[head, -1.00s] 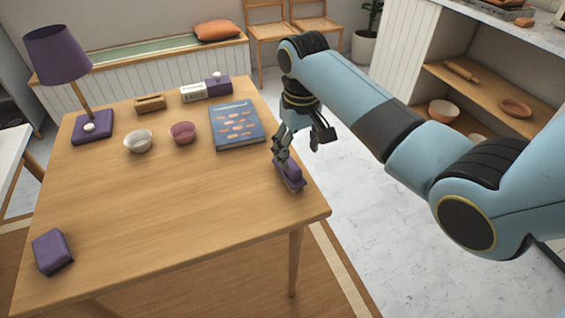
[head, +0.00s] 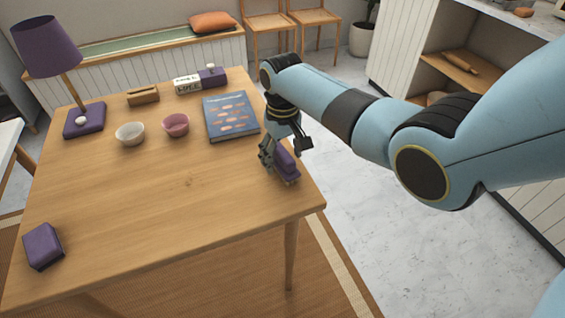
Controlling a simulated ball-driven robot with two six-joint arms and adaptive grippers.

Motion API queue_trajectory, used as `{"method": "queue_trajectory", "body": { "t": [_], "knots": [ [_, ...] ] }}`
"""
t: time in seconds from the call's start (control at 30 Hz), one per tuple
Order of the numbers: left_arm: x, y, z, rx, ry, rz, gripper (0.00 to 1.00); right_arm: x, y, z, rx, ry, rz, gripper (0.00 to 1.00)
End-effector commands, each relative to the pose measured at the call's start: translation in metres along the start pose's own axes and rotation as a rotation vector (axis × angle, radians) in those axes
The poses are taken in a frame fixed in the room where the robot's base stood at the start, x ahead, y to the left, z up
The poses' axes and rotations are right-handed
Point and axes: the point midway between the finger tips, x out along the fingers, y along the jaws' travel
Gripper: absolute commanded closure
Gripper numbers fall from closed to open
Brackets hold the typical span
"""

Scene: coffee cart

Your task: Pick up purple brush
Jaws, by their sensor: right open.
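The purple brush (head: 287,168) lies on the wooden table (head: 170,215) near its right edge. My right gripper (head: 284,153) is right at the brush, coming down from above. Its fingers are apart, with one on the left of the brush and one on the right. The fingers hide part of the brush, and I cannot tell whether they touch it. My left gripper is not in view.
A blue book (head: 231,116) lies just behind my right gripper. A pink bowl (head: 176,125) and a white bowl (head: 130,133) stand further left. A purple lamp (head: 47,46) is at the back left, a purple block (head: 43,246) at the front left. The table's middle is clear.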

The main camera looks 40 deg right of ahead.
Motion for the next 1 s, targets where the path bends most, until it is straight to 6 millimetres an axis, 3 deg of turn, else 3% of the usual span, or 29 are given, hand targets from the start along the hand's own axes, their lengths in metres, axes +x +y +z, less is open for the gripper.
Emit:
{"method": "queue_trajectory", "body": {
  "t": [0.27,0.73,1.0],
  "knots": [
    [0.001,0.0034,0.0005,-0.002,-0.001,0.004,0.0,0.0051,-0.0001,-0.0003,0.0,0.002,0.0,0.33],
    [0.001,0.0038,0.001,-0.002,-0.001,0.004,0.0,0.0051,0.0001,0.0,0.0,0.001,0.0,0.93],
    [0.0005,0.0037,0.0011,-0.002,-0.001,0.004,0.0,0.0032,0.0001,-0.0003,0.0,0.002,0.0,0.93]
  ]
}}
